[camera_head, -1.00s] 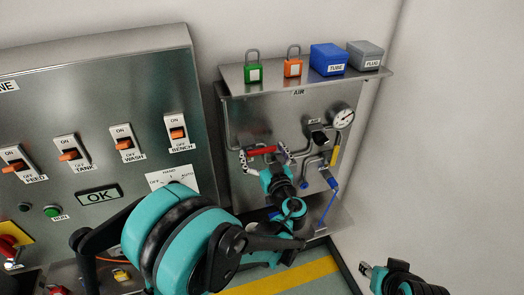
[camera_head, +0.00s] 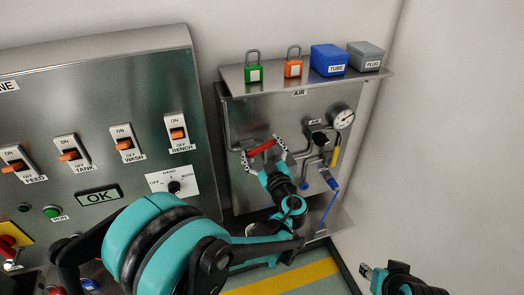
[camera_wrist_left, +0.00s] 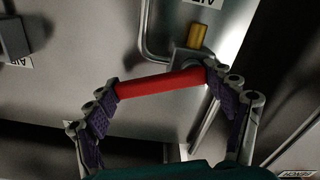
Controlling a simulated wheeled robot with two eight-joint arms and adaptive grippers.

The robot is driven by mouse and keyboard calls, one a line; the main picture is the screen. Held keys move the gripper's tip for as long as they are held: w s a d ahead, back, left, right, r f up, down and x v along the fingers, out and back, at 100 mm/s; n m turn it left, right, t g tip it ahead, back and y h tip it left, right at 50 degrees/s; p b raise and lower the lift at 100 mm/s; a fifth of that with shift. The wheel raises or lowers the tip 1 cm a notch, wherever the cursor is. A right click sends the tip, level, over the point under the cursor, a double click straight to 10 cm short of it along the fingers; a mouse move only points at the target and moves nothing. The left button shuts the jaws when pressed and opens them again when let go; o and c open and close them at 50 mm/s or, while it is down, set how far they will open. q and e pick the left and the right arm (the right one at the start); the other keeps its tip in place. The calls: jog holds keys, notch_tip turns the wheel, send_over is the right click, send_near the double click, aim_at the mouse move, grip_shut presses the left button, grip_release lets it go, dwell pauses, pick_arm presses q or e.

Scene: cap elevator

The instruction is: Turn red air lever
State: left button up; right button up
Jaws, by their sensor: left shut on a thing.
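The red air lever (camera_head: 262,147) is on the steel air panel (camera_head: 245,113), tilted with its right end higher in the head view. My left gripper (camera_head: 264,151) is shut on the lever, one finger at each end of it. In the left wrist view the red lever (camera_wrist_left: 160,84) spans between the two fingers of my left gripper (camera_wrist_left: 165,98), near a brass stem (camera_wrist_left: 197,37). My right gripper (camera_head: 366,270) is low at the right, away from the panel; its finger opening is too small to judge.
A shelf above holds a green padlock (camera_head: 254,73), an orange padlock (camera_head: 293,67), a blue TUBE box (camera_head: 328,59) and a grey PLUG box (camera_head: 366,56). A gauge (camera_head: 342,118), pipes and a yellow handle (camera_head: 335,156) sit right of the lever. A switch cabinet (camera_head: 100,95) stands at left.

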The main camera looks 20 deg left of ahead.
pick_arm(q)
jog(key=n, duration=0.2)
jog(key=r+n, duration=0.1)
jog(key=shift+s+a+n, duration=0.2)
jog(key=shift+a+n, duration=0.1)
jog(key=shift+n, duration=0.1)
jog(key=n, duration=0.2)
jog(key=shift+s+a+r+n, duration=0.2)
jog(key=shift+a+r+n, duration=0.1)
jog(key=shift+n, duration=0.1)
jog(key=shift+s+a+r+n, duration=0.1)
jog(key=shift+a+n, duration=0.05)
jog(key=shift+n, duration=0.45)
jog(key=shift+s+a+r+n, duration=0.1)
jog(key=shift+a+n, duration=0.05)
jog(key=shift+n, duration=0.45)
jog(key=shift+s+a+n+b, duration=0.1)
jog(key=shift+a+n+b, duration=0.15)
jog(key=shift+n, duration=0.45)
jog(key=shift+s+a+n+b, duration=0.1)
jog(key=shift+n+b, duration=0.15)
jog(key=shift+n, duration=0.45)
jog(key=shift+r, duration=0.1)
jog(key=o, duration=1.6)
jog(key=shift+s, duration=0.1)
